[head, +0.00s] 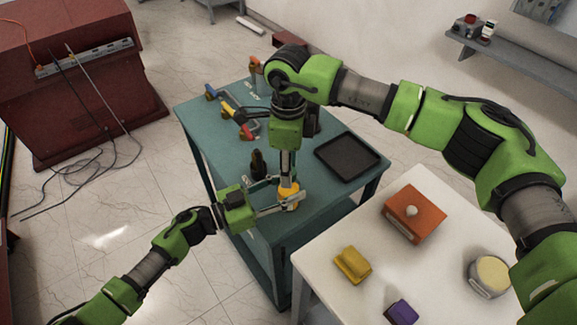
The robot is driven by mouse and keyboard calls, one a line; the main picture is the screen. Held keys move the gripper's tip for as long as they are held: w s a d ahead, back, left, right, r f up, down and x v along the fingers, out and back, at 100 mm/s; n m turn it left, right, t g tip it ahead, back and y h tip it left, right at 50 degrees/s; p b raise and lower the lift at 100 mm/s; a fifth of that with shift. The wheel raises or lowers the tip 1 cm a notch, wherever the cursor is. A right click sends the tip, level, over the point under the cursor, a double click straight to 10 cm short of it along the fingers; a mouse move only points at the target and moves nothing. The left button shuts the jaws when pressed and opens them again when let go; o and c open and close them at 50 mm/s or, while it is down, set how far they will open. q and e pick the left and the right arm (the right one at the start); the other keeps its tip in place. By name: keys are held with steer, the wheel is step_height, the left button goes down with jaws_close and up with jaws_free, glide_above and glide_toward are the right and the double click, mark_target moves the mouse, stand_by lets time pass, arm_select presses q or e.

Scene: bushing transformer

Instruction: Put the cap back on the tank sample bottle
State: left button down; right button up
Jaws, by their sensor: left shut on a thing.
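A bottle with yellow-orange contents (291,203) stands upright near the front edge of the teal table (225,140). My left gripper (288,198) reaches in from the left and is shut around this bottle. My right gripper (287,175) points straight down just above the bottle, in line with its top. The bottle's neck is hidden by my grippers. I cannot make out a cap between the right fingers, nor whether those fingers are open or shut.
A small dark bottle (258,163) stands just left of the grippers. A black tray (347,157) lies to the right. Coloured tools (232,108) lie at the back left. The white table (338,228) in front bears an orange box (413,213), a yellow block (352,265) and a round container (491,274).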

stand_by(0.3)
step_height(320, 180, up, 12)
stand_by(0.5)
arm_select(q)
steer(key=c, duration=1.2)
jaws_free()
steer(key=v, duration=1.2)
